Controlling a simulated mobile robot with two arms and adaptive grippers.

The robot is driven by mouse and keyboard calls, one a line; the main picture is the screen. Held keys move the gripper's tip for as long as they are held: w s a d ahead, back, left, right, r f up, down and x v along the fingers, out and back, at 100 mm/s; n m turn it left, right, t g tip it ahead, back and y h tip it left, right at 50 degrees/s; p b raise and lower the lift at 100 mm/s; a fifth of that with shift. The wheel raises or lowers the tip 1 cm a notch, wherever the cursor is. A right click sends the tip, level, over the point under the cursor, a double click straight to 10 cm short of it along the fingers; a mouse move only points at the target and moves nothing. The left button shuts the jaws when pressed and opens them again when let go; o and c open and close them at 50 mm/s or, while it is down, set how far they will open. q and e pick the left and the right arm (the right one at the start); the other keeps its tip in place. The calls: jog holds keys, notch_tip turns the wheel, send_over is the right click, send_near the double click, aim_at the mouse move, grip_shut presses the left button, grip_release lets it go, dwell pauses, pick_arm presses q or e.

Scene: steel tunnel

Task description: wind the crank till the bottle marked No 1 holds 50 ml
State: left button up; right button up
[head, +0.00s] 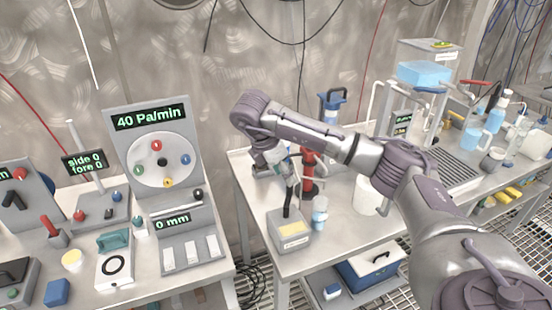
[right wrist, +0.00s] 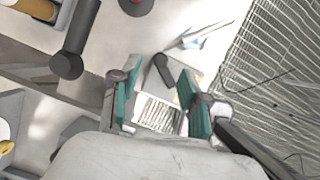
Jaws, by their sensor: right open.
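A grey box (head: 291,238) with a pale yellow label stands at the front left of the right-hand bench. A dark upright handle (head: 287,205) rises from it and looks like the crank. A small bottle with bluish contents (head: 320,214) stands just right of the box; its marking and level are too small to read. My right gripper (head: 287,178) is above the handle, open. My left gripper is not in view.
A red stand (head: 308,178) is close behind the gripper, and a white container (head: 367,196) stands to the right. A gap separates the benches. The left bench holds a panel reading 40 Pa/min (head: 150,117). A blue case (head: 370,270) sits below.

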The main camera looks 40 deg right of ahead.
jog(key=v, duration=0.6)
jog(key=shift+a+r, duration=0.1)
